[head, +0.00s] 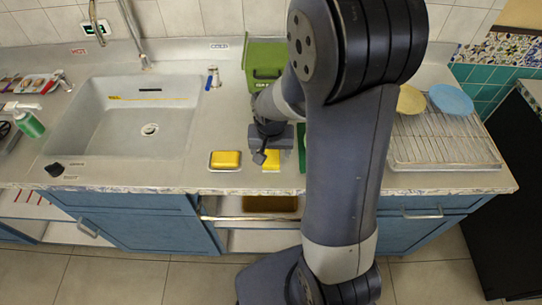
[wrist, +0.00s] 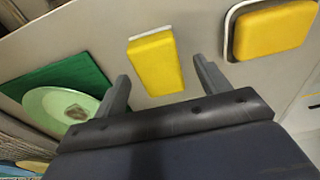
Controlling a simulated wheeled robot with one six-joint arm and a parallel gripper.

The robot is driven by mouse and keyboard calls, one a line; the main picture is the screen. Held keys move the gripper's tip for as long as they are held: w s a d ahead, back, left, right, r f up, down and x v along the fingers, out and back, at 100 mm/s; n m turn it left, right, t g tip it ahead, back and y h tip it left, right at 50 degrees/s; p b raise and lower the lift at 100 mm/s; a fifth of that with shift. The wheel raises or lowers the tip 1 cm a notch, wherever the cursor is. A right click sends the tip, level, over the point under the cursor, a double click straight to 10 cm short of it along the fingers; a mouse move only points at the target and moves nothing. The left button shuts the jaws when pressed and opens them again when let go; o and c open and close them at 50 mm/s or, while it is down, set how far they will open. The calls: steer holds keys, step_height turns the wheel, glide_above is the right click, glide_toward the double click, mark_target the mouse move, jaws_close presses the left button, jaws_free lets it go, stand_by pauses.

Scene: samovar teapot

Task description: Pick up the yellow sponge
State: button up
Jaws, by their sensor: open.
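A yellow sponge (head: 271,160), a rectangular block with a pale end, lies flat on the counter near its front edge. In the wrist view the sponge (wrist: 156,66) shows just beyond and between my two fingertips. My gripper (wrist: 162,72) is open and empty, its fingers apart on either side of the sponge's line. In the head view my gripper (head: 268,150) hangs over the sponge and hides part of it. Whether the fingers touch the sponge or how high they are above it is not clear.
A second yellow block (head: 226,159) sits in a small dish to the left. A green board with a pale green plate (wrist: 62,104) lies on the other side. The sink (head: 120,120) is at left, a green bin (head: 262,65) behind, a wire rack (head: 440,142) at right.

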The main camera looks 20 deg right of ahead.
mark_target(271, 154)
steer(key=shift+w+f, duration=0.1)
steer(key=shift+f, duration=0.85)
steer(key=shift+c, duration=0.3)
steer(key=c, duration=1.1)
steer(key=shift+o, duration=0.2)
step_height(271, 154, up, 10)
steer(key=shift+r, duration=0.1)
